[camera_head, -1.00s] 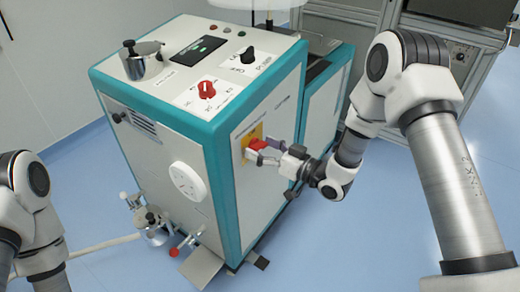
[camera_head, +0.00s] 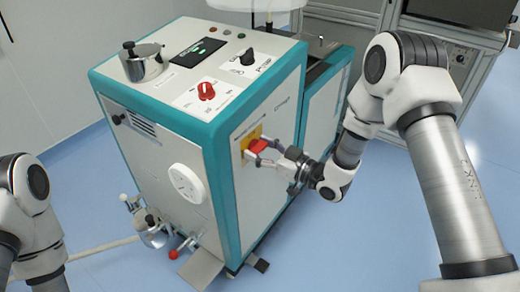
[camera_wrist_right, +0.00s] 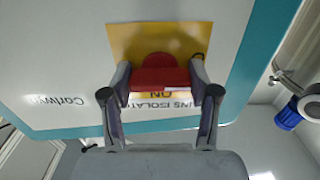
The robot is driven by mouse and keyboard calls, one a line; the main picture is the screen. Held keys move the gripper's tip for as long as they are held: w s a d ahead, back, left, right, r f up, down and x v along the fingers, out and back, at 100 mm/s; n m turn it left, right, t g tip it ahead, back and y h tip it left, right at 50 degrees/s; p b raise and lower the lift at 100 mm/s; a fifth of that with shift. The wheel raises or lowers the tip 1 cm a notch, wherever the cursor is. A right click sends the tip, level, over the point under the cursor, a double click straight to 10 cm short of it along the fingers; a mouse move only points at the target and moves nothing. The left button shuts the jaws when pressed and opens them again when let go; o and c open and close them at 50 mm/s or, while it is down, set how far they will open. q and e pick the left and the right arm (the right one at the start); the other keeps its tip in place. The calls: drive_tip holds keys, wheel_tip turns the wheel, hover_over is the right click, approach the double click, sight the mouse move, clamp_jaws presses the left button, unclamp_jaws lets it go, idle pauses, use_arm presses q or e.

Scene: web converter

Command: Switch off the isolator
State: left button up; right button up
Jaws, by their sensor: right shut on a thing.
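The isolator is a red handle (camera_head: 261,147) on a yellow plate (camera_head: 245,137) on the right side panel of the teal and white machine (camera_head: 217,150). My right gripper (camera_head: 258,153) is shut on the red handle, with one finger on each side of it. In the right wrist view the handle (camera_wrist_right: 160,73) sits between the two fingertips (camera_wrist_right: 160,78), in front of the yellow plate (camera_wrist_right: 160,38). The label is upside down there; "ISOLATOR" and "ON" are partly readable, the rest hidden by the fingers. My left gripper is out of view; only left arm links show.
The machine's top carries a red rotary knob (camera_head: 206,91), a black knob (camera_head: 247,56), a display (camera_head: 199,51) and a metal pot (camera_head: 144,62). A white round dial (camera_head: 187,183) is on its front. A grey cabinet (camera_head: 335,22) stands behind.

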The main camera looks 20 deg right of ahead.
drive_tip(key=o, duration=1.2)
drive_tip(key=shift+c, duration=0.2)
drive_tip(key=v, duration=1.2)
